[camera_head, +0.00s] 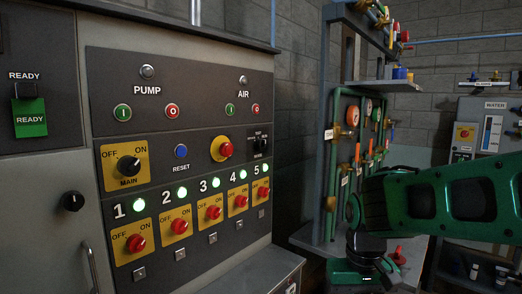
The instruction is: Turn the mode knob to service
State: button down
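The mode knob (260,144) is a small black knob on the dark control panel (190,105), right of the red button on a yellow plate. Small white labels surround it, too small to read, so I cannot tell its setting. My green and black arm reaches in from the right edge, well apart from the panel. Its end, which seems to be my gripper (358,274), is low right of the cabinet. Its fingers cannot be made out, and nothing is seen held in it.
A black MAIN knob (128,166), a blue RESET button (181,151) and several red switches with lit green lamps share the panel. A pipe rack (334,170) with valves stands behind my arm. A grey box top (250,270) juts out below the panel.

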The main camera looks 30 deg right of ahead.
aim_at(260, 145)
jog(key=u, duration=1.45)
jog(key=k, duration=1.35)
jog(key=z, duration=1.5)
jog(key=i, duration=1)
jog(key=u, duration=0.1)
